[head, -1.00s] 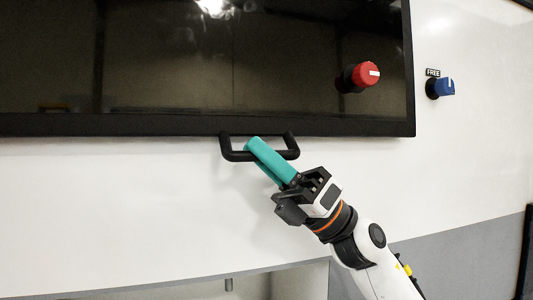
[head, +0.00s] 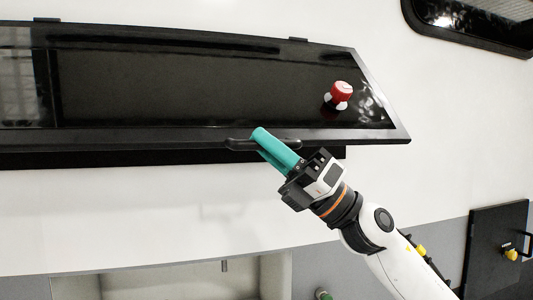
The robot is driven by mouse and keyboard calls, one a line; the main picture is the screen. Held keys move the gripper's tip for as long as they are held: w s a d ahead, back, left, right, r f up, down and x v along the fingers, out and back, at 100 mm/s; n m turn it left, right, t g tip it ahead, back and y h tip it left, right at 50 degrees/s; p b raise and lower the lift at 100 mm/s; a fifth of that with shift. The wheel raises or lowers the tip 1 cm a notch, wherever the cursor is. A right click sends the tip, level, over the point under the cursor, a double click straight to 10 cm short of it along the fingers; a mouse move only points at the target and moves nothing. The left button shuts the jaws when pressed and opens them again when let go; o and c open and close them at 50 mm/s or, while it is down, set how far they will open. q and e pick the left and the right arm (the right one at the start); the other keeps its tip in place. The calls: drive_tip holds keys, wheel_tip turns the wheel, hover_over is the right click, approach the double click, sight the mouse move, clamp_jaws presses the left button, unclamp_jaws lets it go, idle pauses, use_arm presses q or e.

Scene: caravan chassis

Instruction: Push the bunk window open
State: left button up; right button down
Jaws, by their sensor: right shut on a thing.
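The bunk window (head: 190,90) is a dark pane in a black frame, in the upper left of the head view. It is tilted out from the white wall, with its lower edge away from the wall and a dark band of opening below that edge. A black bar handle (head: 238,145) sits at its lower edge. My right gripper (head: 265,143), with teal fingers, is shut on this handle and covers its middle. My left gripper is not in view.
A second dark window (head: 470,25) is at the upper right. An open recess (head: 190,280) lies low in the wall. A dark panel with a yellow latch (head: 510,253) is at the lower right. The white wall (head: 170,205) below the window is clear.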

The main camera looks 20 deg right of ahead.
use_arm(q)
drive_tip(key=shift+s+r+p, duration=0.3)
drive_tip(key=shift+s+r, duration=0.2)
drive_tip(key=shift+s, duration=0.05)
use_arm(e)
drive_tip(key=shift+s+d+r, duration=0.1)
drive_tip(key=shift+s+r, duration=0.6)
drive_tip(key=shift+r, duration=0.15)
drive_tip(key=c, duration=1.4)
unclamp_jaws()
drive_tip(key=shift+w, duration=0.15)
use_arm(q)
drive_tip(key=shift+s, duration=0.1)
use_arm(e)
drive_tip(key=shift+f, duration=0.1)
use_arm(q)
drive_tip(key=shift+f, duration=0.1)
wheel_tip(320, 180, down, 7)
drive_tip(key=b, duration=0.7)
use_arm(e)
drive_tip(key=v, duration=1.2)
